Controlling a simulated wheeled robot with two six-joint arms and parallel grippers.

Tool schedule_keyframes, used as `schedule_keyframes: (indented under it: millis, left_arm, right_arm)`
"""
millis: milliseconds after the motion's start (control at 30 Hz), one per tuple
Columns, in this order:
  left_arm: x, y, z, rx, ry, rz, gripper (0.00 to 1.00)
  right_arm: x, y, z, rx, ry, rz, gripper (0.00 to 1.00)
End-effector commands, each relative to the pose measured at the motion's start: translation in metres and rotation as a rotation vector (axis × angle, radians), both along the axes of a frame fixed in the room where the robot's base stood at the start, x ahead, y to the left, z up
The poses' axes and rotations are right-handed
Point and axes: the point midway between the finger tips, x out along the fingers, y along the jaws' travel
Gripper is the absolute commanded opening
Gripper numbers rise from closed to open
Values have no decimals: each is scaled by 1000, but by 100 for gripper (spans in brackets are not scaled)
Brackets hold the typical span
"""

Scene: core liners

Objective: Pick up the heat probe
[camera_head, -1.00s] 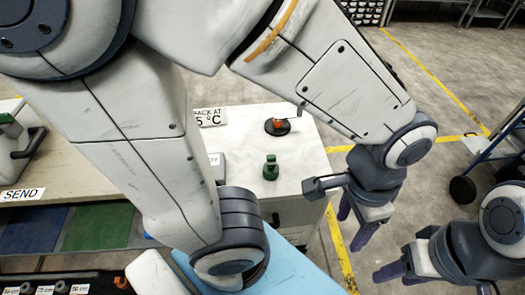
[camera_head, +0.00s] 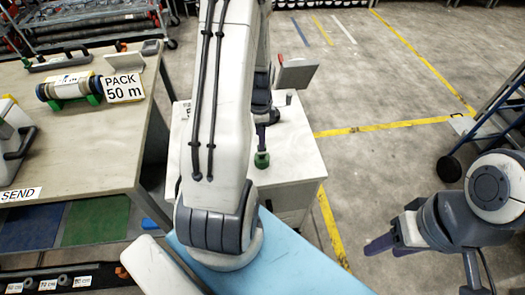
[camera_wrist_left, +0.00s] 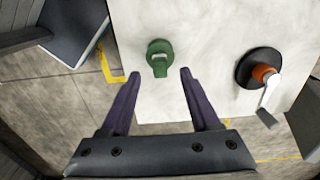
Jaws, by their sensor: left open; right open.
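A small green piece with a round top (camera_wrist_left: 159,56) stands on the white tabletop; it also shows in the head view (camera_head: 262,159). An orange piece on a black round base (camera_wrist_left: 262,68), with a pale flat bar sticking out, stands to its right in the wrist view. I cannot tell for sure which is the heat probe. My left gripper (camera_wrist_left: 160,75) is open and empty, its purple fingers pointing at the green piece, which shows between and just beyond the tips. My right gripper (camera_head: 388,246) is open and empty over the floor at the right.
The white table (camera_head: 298,150) has its edge near the green piece. A cart (camera_head: 490,125) stands at the far right. My left arm hides part of the white table.

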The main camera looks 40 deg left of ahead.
Motion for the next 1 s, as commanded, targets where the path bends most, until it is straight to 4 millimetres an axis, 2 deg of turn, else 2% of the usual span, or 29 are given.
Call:
schedule_keyframes:
  millis: [100,300,600,900,933,1000]
  left_arm:
    - [0,-1,-15,-1,2,0,62]
    - [1,-2,-28,-1,1,-1,62]
    - [4,-4,-67,-2,1,0,62]
    - [4,-4,-72,0,-1,1,62]
    - [4,-4,-72,0,-1,1,59]
    - [4,-4,-72,0,-1,1,32]
  right_arm:
    - [0,0,1,0,0,0,50]
    - [0,0,5,0,0,0,50]
    - [0,0,13,0,0,0,50]
    - [0,0,13,0,0,0,50]
    - [0,0,13,0,0,0,50]
    - [0,0,13,0,0,0,50]
